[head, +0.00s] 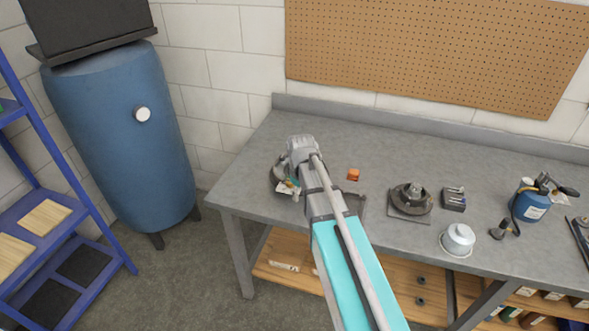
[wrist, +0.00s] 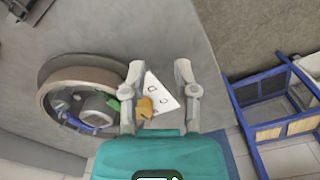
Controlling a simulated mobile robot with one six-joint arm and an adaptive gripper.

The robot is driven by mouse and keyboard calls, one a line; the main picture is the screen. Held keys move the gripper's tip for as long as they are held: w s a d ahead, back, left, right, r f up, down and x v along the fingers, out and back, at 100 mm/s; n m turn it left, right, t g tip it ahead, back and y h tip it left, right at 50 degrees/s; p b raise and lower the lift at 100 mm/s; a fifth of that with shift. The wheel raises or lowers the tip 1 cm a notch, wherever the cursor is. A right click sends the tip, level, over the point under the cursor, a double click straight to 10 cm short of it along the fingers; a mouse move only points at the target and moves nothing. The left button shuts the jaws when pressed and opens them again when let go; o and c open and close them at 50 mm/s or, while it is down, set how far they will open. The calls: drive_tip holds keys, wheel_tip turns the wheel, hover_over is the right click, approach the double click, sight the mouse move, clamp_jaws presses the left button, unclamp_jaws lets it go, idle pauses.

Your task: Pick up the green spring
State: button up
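A small green piece, likely the green spring (wrist: 112,109), shows in the wrist view inside a round brake assembly with a brown rim (wrist: 62,66). It is just left of my gripper's left finger, which may hide part of it. My gripper (wrist: 159,65) is open, its two fingers well apart with nothing clearly held between them. A white card (wrist: 164,97) and a yellow-orange piece (wrist: 146,107) show between and beyond the fingers. In the head view my arm covers much of this brake assembly (head: 273,181), and I cannot make out the spring for sure.
The grey workbench (head: 330,130) also holds an orange cup (head: 353,174), a second brake assembly (head: 411,197), a dark holder (head: 454,199), a white container (head: 458,239) and a blue gas canister (head: 530,205). A blue tank (head: 120,130) and blue shelf (head: 75,210) stand left.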

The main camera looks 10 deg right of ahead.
drive_tip(key=w+r+n+p, duration=0.5)
drive_tip(key=w+r+p, duration=0.4)
drive_tip(key=w, duration=0.3)
drive_tip(key=shift+w+d+r+n, duration=0.3)
drive_tip(key=shift+r+n, duration=0.1)
drive_tip(key=shift+r, duration=0.45)
drive_tip(key=shift+f, duration=0.15)
wheel_tip(320, 180, down, 8)
drive_tip(key=b, duration=0.8)
drive_tip(key=shift+f, duration=0.15)
drive_tip(key=shift+f, duration=0.1)
drive_tip(key=shift+s+d+f+b, duration=0.1)
drive_tip(key=shift+f+b, duration=1.2)
drive_tip(key=shift+b, duration=0.1)
drive_tip(key=shift+s+f+b, duration=0.1)
drive_tip(key=shift+f+b, duration=1.15)
drive_tip(key=shift+b, duration=0.1)
clamp_jaws()
